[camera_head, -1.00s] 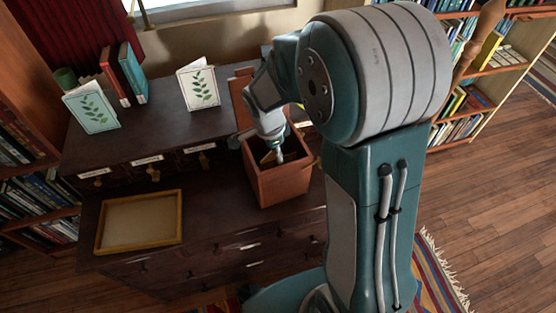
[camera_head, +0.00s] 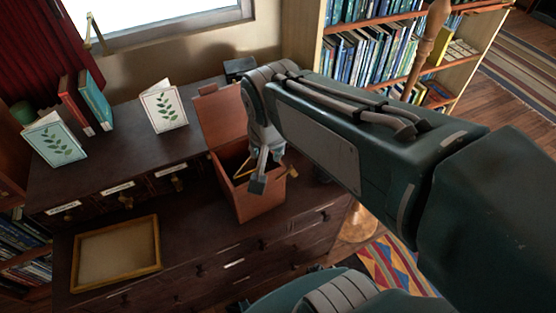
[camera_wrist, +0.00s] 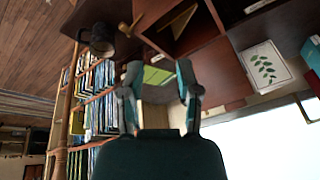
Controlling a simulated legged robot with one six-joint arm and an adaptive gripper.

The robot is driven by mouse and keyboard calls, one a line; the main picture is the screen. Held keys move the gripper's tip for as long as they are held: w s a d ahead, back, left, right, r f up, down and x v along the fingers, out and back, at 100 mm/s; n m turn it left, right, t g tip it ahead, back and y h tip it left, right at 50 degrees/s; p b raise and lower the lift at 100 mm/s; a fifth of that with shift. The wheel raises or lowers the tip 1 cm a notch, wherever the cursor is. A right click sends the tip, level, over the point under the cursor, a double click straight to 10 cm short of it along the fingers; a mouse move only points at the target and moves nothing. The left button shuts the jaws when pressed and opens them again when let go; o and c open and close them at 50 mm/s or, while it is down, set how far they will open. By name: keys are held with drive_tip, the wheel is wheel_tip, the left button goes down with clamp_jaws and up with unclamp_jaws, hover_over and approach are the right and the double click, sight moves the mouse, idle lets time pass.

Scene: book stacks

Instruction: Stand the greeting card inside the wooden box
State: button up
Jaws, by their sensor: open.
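The brown wooden box (camera_head: 262,202) stands on the lower ledge of the dark desk with its lid (camera_head: 222,118) raised at the back. It also shows at the top of the wrist view (camera_wrist: 207,28). My gripper (camera_head: 265,172) is open over the box's mouth, covering part of it. In the wrist view its fingers (camera_wrist: 158,78) are apart, with no clear object held. A tan, thin-edged piece (camera_wrist: 178,22) shows inside the box; I cannot tell if it is a card. A white leaf-patterned card (camera_head: 164,106) and a pale green one (camera_head: 54,140) stand folded open on the desk's upper top.
A wood-framed tray (camera_head: 117,255) lies left of the box. Red and teal books (camera_head: 86,102) stand between the green card and the window. A dark mug-like object (camera_wrist: 102,40) shows in the wrist view. A full bookshelf (camera_head: 360,55) stands behind my arm.

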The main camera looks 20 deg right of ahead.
drive_tip(key=s+r+n+t, duration=0.2)
drive_tip(key=s+n, duration=0.4)
drive_tip(key=s, duration=0.1)
drive_tip(key=shift+r+y, duration=0.2)
drive_tip(key=shift+y, duration=0.1)
idle(0.5)
